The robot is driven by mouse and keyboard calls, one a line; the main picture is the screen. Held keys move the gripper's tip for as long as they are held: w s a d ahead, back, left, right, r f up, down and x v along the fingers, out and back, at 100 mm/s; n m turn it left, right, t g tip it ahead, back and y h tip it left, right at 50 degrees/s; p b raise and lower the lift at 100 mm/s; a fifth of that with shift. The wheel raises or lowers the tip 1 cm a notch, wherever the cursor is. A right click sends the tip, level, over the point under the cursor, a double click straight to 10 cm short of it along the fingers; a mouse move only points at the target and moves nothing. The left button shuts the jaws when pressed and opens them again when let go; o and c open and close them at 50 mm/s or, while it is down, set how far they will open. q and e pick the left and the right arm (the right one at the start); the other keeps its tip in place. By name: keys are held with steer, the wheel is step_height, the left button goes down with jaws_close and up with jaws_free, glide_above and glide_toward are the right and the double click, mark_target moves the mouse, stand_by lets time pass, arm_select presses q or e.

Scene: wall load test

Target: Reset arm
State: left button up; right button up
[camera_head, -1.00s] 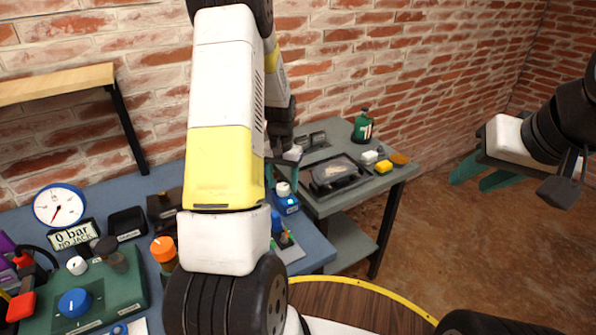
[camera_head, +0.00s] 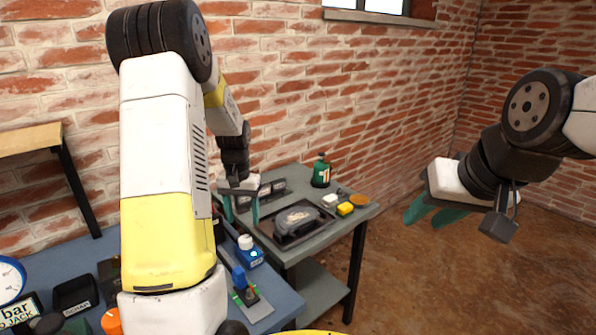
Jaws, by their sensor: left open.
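My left gripper (camera_head: 241,210) hangs over the left end of the grey side table (camera_head: 312,248), beside a dark tray. Its two teal fingers are apart, with nothing seen between them. My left arm fills the left middle of the view and hides part of the blue bench. My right gripper (camera_head: 430,212) is at the right, in the air over the brown floor, clear of the tables. Its teal fingers point down and left, with a gap between them and nothing held.
The dark tray (camera_head: 262,228) holds a grey-black object (camera_head: 298,218). A blue bottle (camera_head: 248,254) is on the blue bench (camera_head: 283,302). A shelf (camera_head: 30,139) is at left.

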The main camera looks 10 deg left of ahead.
arm_select(q)
steer(key=s+d+r+t, duration=0.2)
steer(key=s+d+r, duration=0.1)
steer(key=r, duration=0.5)
steer(key=s+d+r+t, duration=0.1)
steer(key=s+d+r, duration=0.2)
steer(key=s, duration=0.3)
steer(key=s+d+r+t+h, duration=0.1)
steer(key=s+d+r, duration=0.2)
steer(key=s+r, duration=0.2)
steer(key=s+d+r+t+h, duration=0.1)
steer(key=s+d+r+t, duration=0.1)
steer(key=s, duration=0.7)
step_height(320, 180, up, 3)
steer(key=shift+d+f+m, duration=0.1)
steer(key=shift+d+m, duration=0.3)
steer(key=shift+d, duration=0.4)
stand_by(1.8)
